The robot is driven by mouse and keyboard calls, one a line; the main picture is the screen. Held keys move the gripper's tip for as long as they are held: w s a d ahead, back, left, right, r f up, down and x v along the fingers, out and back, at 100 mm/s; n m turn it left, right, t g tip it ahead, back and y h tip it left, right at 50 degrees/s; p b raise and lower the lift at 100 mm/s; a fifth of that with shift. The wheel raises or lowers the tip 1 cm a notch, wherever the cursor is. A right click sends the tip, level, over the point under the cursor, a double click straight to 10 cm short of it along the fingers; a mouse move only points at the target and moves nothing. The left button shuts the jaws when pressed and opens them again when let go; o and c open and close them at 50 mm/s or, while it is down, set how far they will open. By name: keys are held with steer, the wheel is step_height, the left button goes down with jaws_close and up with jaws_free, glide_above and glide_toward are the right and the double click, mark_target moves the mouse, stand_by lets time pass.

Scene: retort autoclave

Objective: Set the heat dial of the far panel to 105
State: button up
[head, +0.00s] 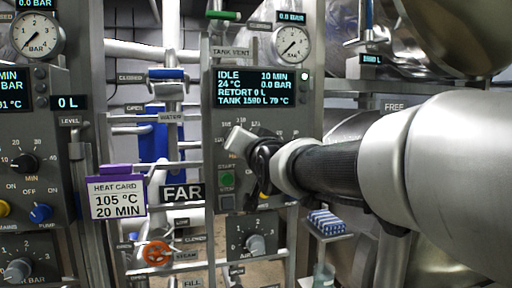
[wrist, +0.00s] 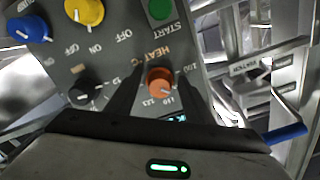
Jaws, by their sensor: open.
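The far panel (head: 214,110) stands in the middle of the head view, with the FAR sign (head: 182,192) at its left. Its heat dial is hidden there behind my gripper (head: 250,150). In the wrist view the heat dial (wrist: 159,79) is an orange knob under upside-down HEAT °C lettering, with numbers around it, 110 and 115 among them. My gripper (wrist: 160,92) is open, with a dark finger on either side of the knob. I cannot tell whether the fingers touch it. The dial's exact setting is unclear. The heat card (head: 118,198) reads 105 °C, 20 MIN.
The far panel's display (head: 258,88) reads IDLE, 10 MIN, 24 °C. Below the dial is a green start button (head: 227,179). The wrist view shows a black time knob (wrist: 82,93), a yellow knob (wrist: 84,11) and a blue knob (wrist: 30,28). Pipes and valves stand at the left.

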steer(key=b+v, duration=0.1)
steer(key=v, duration=1.6)
steer(key=shift+s+r, duration=0.1)
steer(key=s+d+f+n+g+h+p, duration=0.1)
steer(key=s+d+f+g+h+p, duration=0.1)
steer(key=s+d+f+g+p, duration=0.3)
steer(key=s+d+f+n+g+h+p, duration=0.1)
steer(key=s+d+f+g+h+p, duration=0.2)
steer(key=s+d+f+g+p, duration=0.3)
steer(key=s+d+f, duration=0.1)
steer(key=s+f, duration=0.3)
steer(key=f, duration=0.2)
steer(key=shift+d+f+n+g, duration=0.15)
steer(key=shift+n+g, duration=0.25)
